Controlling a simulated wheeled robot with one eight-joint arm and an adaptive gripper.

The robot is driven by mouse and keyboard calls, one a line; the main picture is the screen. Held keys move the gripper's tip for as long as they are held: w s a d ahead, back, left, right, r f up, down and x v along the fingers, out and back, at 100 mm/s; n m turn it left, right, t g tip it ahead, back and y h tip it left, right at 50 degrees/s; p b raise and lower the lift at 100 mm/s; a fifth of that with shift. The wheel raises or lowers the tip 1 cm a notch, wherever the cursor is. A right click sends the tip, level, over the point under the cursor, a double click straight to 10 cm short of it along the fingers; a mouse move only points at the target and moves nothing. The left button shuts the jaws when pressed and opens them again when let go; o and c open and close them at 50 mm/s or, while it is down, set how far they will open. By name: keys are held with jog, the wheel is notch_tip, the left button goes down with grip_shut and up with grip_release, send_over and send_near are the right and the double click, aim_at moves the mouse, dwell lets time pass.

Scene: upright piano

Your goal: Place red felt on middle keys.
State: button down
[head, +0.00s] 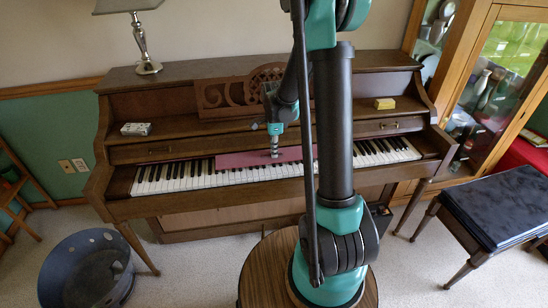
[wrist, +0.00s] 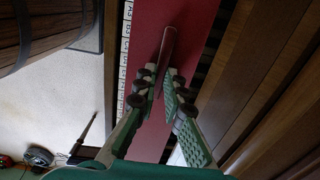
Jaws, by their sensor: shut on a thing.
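The red felt (head: 237,160) is a long strip lying along the back part of the middle keys (head: 240,177) in the head view, with the white key fronts showing below it. My gripper (head: 275,150) is above the felt, pointing down. My arm hides part of the right-hand keys.
The brown upright piano (head: 130,209) stands against the wall. A yellow block (head: 385,103) and a small patterned box (head: 136,129) sit on its ledge. A lamp (head: 142,45) is on top. A dark bench (head: 510,208) stands right, a grey bin (head: 85,270) left.

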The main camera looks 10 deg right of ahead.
jog(key=shift+f, duration=1.75)
jog(key=shift+f, duration=0.1)
jog(key=c, duration=1.6)
grip_release()
notch_tip(320, 180, up, 12)
jog(key=shift+f, duration=0.2)
jog(key=s+d+f+n+t, duration=0.1)
jog(key=s+n, duration=0.5)
jog(key=s, duration=0.1)
jog(key=s+d+f+n+t, duration=0.1)
jog(key=s+n, duration=0.5)
jog(key=s, duration=0.1)
jog(key=s+d+f+n+t, duration=0.1)
jog(key=s+d+n+t, duration=0.1)
jog(key=s+n, duration=0.4)
jog(key=shift+s, duration=1)
